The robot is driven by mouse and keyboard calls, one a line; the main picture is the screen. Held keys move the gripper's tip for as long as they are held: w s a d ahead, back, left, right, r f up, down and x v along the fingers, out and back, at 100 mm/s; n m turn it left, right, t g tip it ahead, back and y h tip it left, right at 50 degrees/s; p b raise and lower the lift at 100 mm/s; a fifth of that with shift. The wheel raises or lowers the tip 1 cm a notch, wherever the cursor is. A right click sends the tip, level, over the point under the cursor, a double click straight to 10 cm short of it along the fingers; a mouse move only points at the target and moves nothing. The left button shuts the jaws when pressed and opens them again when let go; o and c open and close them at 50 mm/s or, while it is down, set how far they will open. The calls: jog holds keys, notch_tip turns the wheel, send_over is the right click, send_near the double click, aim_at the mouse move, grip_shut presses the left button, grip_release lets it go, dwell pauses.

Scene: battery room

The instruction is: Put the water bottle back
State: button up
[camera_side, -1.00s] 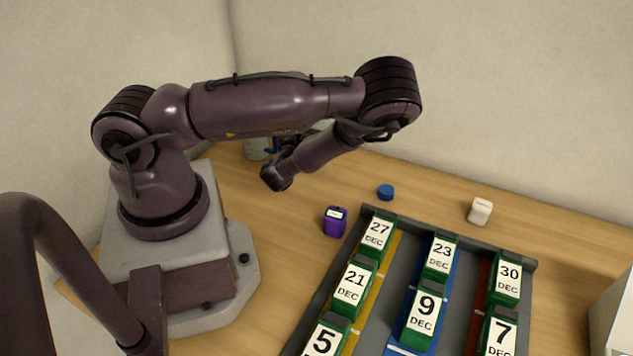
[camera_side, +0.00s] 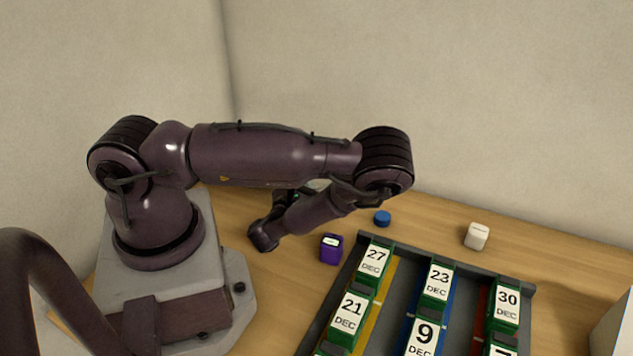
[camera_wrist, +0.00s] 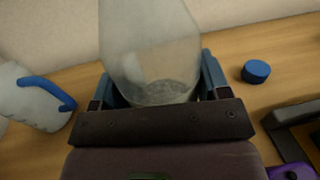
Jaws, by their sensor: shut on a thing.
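The clear water bottle (camera_wrist: 152,45) stands between the jaws of my gripper (camera_wrist: 161,82) in the wrist view. My gripper is shut on it, and the bottle's top runs out of the picture. Its round base shows between the two blue-grey fingers. Whether the base touches the table cannot be told. In the side view my arm hides the gripper and nearly all of the bottle. A blue cap (camera_side: 382,218) lies on the table, behind the tray; it also shows right of the gripper in the wrist view (camera_wrist: 256,71).
A white jug with a blue handle (camera_wrist: 33,98) stands left of the gripper. A purple block (camera_side: 331,249) stands by my wrist. A dark tray (camera_side: 388,240) holds several green dated blocks. A white block (camera_side: 476,236) stands behind it. Pale walls close in the back.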

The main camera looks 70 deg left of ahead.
jog(key=o, duration=1.1)
jog(key=shift+f, duration=0.15)
jog(key=shift+r, duration=0.2)
jog(key=shift+v, duration=2.8)
